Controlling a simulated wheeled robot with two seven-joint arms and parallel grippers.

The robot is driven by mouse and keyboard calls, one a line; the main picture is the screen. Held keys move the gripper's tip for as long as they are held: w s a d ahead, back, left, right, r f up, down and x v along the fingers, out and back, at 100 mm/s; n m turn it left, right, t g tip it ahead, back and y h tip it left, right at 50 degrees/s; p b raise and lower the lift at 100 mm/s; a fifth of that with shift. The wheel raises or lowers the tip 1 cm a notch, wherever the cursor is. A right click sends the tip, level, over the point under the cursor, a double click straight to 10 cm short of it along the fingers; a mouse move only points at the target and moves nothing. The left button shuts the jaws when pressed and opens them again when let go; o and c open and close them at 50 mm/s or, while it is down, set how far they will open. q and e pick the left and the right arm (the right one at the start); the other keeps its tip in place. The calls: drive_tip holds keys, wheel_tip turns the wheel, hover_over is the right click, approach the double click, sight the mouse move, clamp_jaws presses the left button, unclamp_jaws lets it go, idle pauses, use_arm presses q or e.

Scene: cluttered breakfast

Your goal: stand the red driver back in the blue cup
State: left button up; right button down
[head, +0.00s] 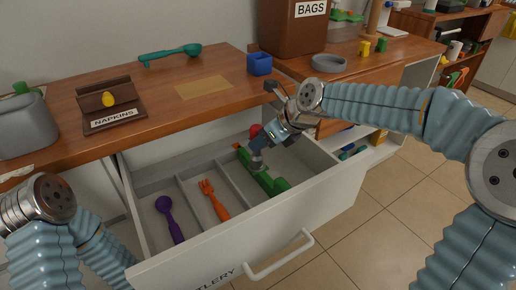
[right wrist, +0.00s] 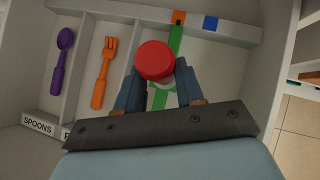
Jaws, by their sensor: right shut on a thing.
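The red driver (head: 256,131) is in my right gripper (head: 263,144), over the right compartment of the open cutlery drawer (head: 330,187). In the right wrist view its round red end (right wrist: 155,61) shows between the two fingers (right wrist: 157,85), which are shut on it. Its lower part is mostly hidden, so I cannot tell whether it touches the drawer. The blue cup (head: 259,64) stands on the wooden counter behind the drawer, apart from the gripper. My left gripper is out of view; only my left arm shows at lower left.
The drawer holds a purple spoon (head: 168,217), an orange fork (head: 214,200) and a green piece (head: 270,180) below my right gripper.

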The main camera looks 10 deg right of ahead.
sight(257, 127)
drive_tip(key=shift+r+p, duration=1.55)
drive_tip(key=shift+r, duration=0.9)
